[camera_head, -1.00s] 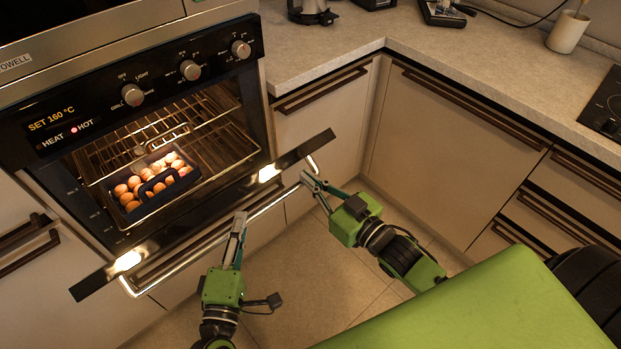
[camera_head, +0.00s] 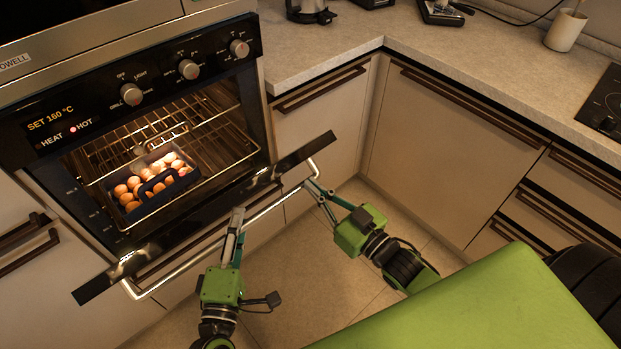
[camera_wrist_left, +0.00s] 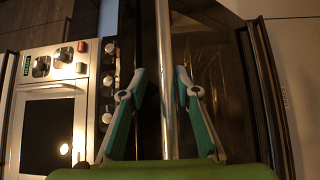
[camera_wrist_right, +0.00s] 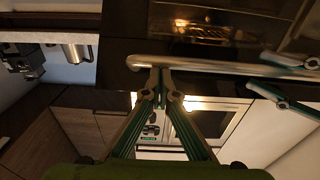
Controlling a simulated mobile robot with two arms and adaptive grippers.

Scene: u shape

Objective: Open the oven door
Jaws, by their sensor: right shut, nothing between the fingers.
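The oven door (camera_head: 291,160) stands partly open, tilted out below the lit oven cavity, and shows nearly edge-on. Its long metal handle (camera_head: 205,254) runs along the front of the door; it also shows in the left wrist view (camera_wrist_left: 165,60) and right wrist view (camera_wrist_right: 215,66). My left gripper (camera_head: 236,212) is at the middle of the handle; its fingers are apart, with the bar between them in the left wrist view (camera_wrist_left: 158,85). My right gripper (camera_head: 310,184) is shut and empty, its tips close to the handle's right end; contact is unclear.
A dark tray (camera_head: 160,186) of round brown items sits on a rack inside the oven. Cabinets with dark handles (camera_head: 470,105) flank the corner under the counter (camera_head: 430,60). Floor is free between my arms.

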